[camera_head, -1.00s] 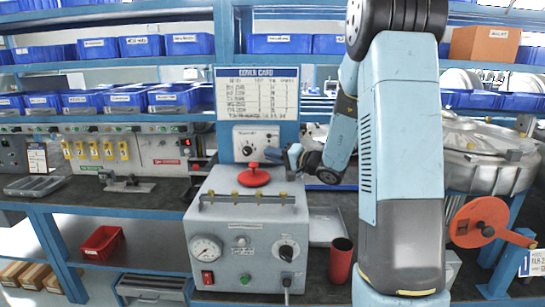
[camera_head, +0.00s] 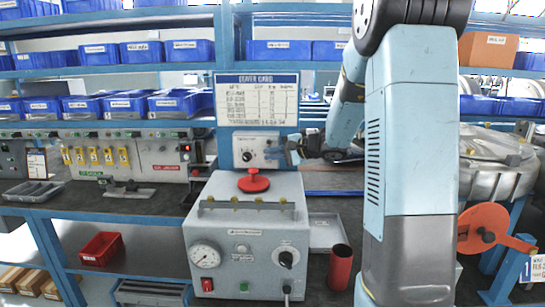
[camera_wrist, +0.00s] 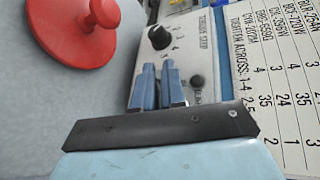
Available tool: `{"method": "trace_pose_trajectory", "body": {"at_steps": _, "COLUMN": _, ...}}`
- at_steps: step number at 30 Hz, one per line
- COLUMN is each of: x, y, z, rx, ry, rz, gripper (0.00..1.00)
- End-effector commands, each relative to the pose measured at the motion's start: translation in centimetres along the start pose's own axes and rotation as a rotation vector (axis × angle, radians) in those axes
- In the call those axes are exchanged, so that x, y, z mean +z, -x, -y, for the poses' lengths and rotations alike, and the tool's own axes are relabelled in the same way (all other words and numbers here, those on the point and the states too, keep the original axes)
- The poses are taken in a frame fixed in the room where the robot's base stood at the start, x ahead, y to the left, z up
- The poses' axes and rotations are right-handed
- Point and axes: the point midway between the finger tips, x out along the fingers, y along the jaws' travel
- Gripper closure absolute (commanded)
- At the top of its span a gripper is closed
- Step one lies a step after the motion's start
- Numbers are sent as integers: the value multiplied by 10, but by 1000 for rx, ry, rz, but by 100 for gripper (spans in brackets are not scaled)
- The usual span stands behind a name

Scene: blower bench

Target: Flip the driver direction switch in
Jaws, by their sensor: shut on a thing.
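The driver panel (camera_head: 250,146) is a pale plate on the blue upright, below the white card. It carries a black round knob (camera_wrist: 159,37) with numbers around it, and a small dark round part (camera_wrist: 197,82). My gripper (camera_wrist: 158,68) has its blue fingers against the panel, just below the knob in the wrist view. The fingers are close together, shut on what appears to be the direction switch, which they hide. In the head view my gripper (camera_head: 277,151) reaches the panel from the right. Which way the switch lies cannot be seen.
A grey box (camera_head: 230,222) with a red mushroom-shaped part (camera_head: 253,181) on top stands in front of the panel. A white card (camera_head: 257,101) hangs above it. A red cup (camera_head: 340,267) stands right of the box. A red round disc (camera_head: 483,229) is at the far right.

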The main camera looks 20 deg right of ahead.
Motion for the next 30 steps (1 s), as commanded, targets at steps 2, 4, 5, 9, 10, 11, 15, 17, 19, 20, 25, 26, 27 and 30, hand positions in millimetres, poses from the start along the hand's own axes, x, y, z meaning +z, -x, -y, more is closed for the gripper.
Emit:
{"method": "trace_pose_trajectory", "body": {"at_steps": 2, "x": -2, "y": 1, "z": -2, "rx": 11, "ry": -17, "rz": -2, "gripper": 100}}
{"method": "trace_pose_trajectory", "body": {"at_steps": 4, "x": -2, "y": 1, "z": -2, "rx": 15, "ry": -24, "rz": 0, "gripper": 100}}
{"method": "trace_pose_trajectory", "body": {"at_steps": 5, "x": -2, "y": 1, "z": -2, "rx": 16, "ry": -26, "rz": 0, "gripper": 100}}
{"method": "trace_pose_trajectory", "body": {"at_steps": 9, "x": -2, "y": 1, "z": -2, "rx": 18, "ry": -30, "rz": 1, "gripper": 100}}
{"method": "trace_pose_trajectory", "body": {"at_steps": 10, "x": -2, "y": 1, "z": -2, "rx": 18, "ry": -30, "rz": 1, "gripper": 100}}
{"method": "trace_pose_trajectory", "body": {"at_steps": 11, "x": -2, "y": 1, "z": -3, "rx": 18, "ry": -30, "rz": 1, "gripper": 100}}
{"method": "trace_pose_trajectory", "body": {"at_steps": 15, "x": -2, "y": 1, "z": -3, "rx": 18, "ry": -30, "rz": 1, "gripper": 100}}
{"method": "trace_pose_trajectory", "body": {"at_steps": 17, "x": -2, "y": 1, "z": -3, "rx": 18, "ry": -30, "rz": 1, "gripper": 88}}
{"method": "trace_pose_trajectory", "body": {"at_steps": 19, "x": -2, "y": 1, "z": -2, "rx": 18, "ry": -29, "rz": 1, "gripper": 81}}
{"method": "trace_pose_trajectory", "body": {"at_steps": 20, "x": -2, "y": 1, "z": -2, "rx": 17, "ry": -29, "rz": 1, "gripper": 80}}
{"method": "trace_pose_trajectory", "body": {"at_steps": 25, "x": -1, "y": 1, "z": -1, "rx": 15, "ry": -27, "rz": 3, "gripper": 80}}
{"method": "trace_pose_trajectory", "body": {"at_steps": 26, "x": -1, "y": 1, "z": -1, "rx": 15, "ry": -27, "rz": 3, "gripper": 80}}
{"method": "trace_pose_trajectory", "body": {"at_steps": 27, "x": -1, "y": 2, "z": 0, "rx": 15, "ry": -26, "rz": 3, "gripper": 80}}
{"method": "trace_pose_trajectory", "body": {"at_steps": 30, "x": -1, "y": 8, "z": 0, "rx": 14, "ry": -26, "rz": 3, "gripper": 80}}
